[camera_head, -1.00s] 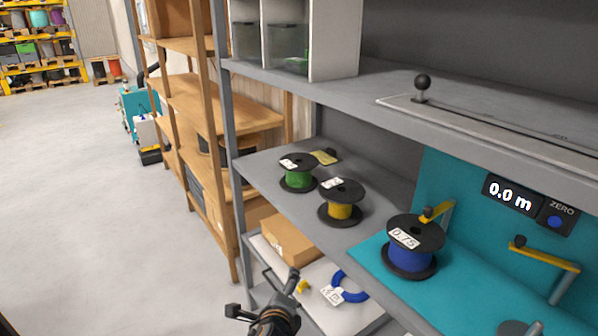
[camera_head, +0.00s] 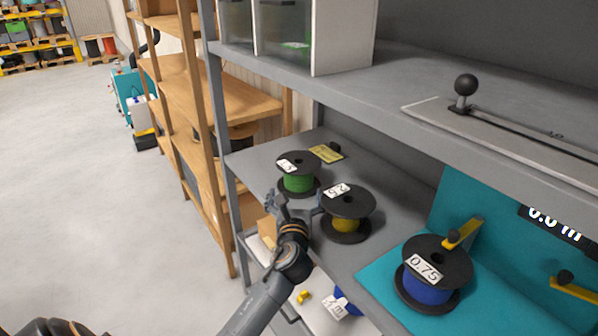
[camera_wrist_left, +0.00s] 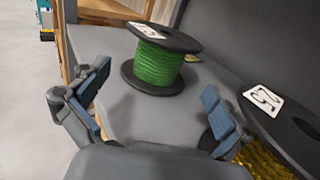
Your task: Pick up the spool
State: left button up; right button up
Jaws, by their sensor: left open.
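Three black-flanged spools stand upright on the grey shelf. The spool with green cable (camera_head: 298,183) is at the back left, the one with yellow cable (camera_head: 346,224) is in the middle, and the one with blue cable (camera_head: 428,291) is on the teal mat at the right. My left gripper (camera_head: 291,207) is open and empty in front of the green spool and left of the yellow one. In the left wrist view the green spool (camera_wrist_left: 157,66) shows ahead, between and beyond the open fingers (camera_wrist_left: 158,108). The yellow spool (camera_wrist_left: 262,158) is close beside the right finger there. My right gripper cannot be made out.
An upper shelf (camera_head: 390,85) hangs over the spools, with a grey post (camera_head: 218,130) at the left. A yellow card (camera_head: 326,153) lies behind the green spool. A lower shelf holds a blue coil (camera_head: 347,301) and a box (camera_head: 266,232).

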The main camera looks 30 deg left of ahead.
aim_at(298, 177)
pick_arm(q)
jog(key=x, duration=0.3)
jog(key=shift+w+a+f, duration=0.1)
jog(key=shift+w+f, duration=0.05)
jog(key=shift+w, duration=0.05)
jog(key=shift+w+a+r, duration=0.2)
jog(key=shift+w+a, duration=0.2)
jog(key=shift+w, duration=0.35)
jog(key=x, duration=0.3)
jog(key=shift+w, duration=0.35)
jog(key=shift+w+a+f, duration=0.1)
jog(key=shift+w+a, duration=0.05)
jog(key=shift+w, duration=0.15)
jog(key=shift+s, duration=0.1)
jog(key=shift+c, duration=0.2)
jog(key=c, duration=1.8)
jog(key=shift+r+p, duration=0.2)
jog(key=shift+p, duration=0.1)
pick_arm(e)
jog(key=shift+w+a+r, duration=0.2)
jog(key=shift+w+r, duration=0.2)
jog(key=shift+w, duration=0.25)
